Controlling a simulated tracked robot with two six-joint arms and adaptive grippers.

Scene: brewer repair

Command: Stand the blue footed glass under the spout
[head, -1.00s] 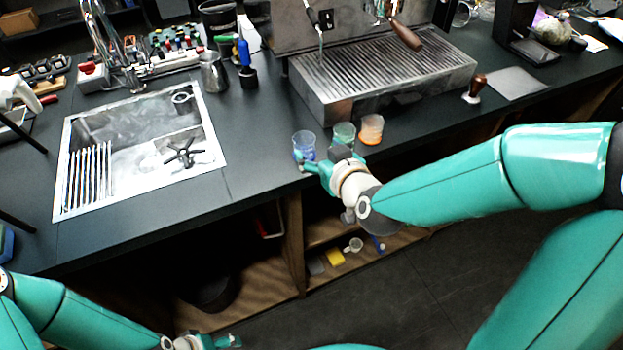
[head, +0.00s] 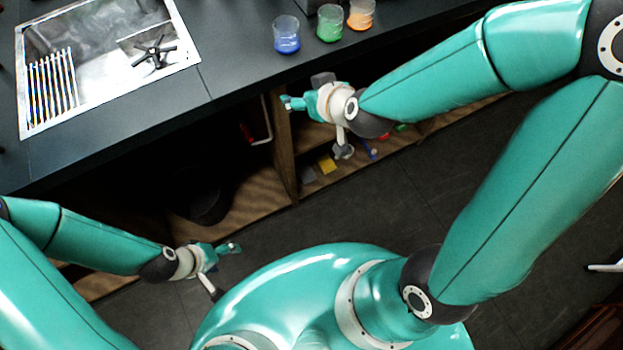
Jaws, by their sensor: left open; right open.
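The blue footed glass (head: 287,36) stands upright on the dark counter, left of a green glass (head: 329,24) and an orange glass (head: 361,14). My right gripper (head: 286,103) is open and empty, in front of the counter's front edge and apart from the blue glass. My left gripper (head: 236,248) is open and empty, low at the left in front of the cabinet. The spout is outside the view now; only a small dark piece of the machine shows at the top edge.
A steel sink (head: 110,58) with a rack and a black star-shaped piece is set into the counter at left. The counter (head: 235,75) between the sink and the glasses is clear. Open shelves with small items, including a yellow block (head: 327,164), lie below the counter.

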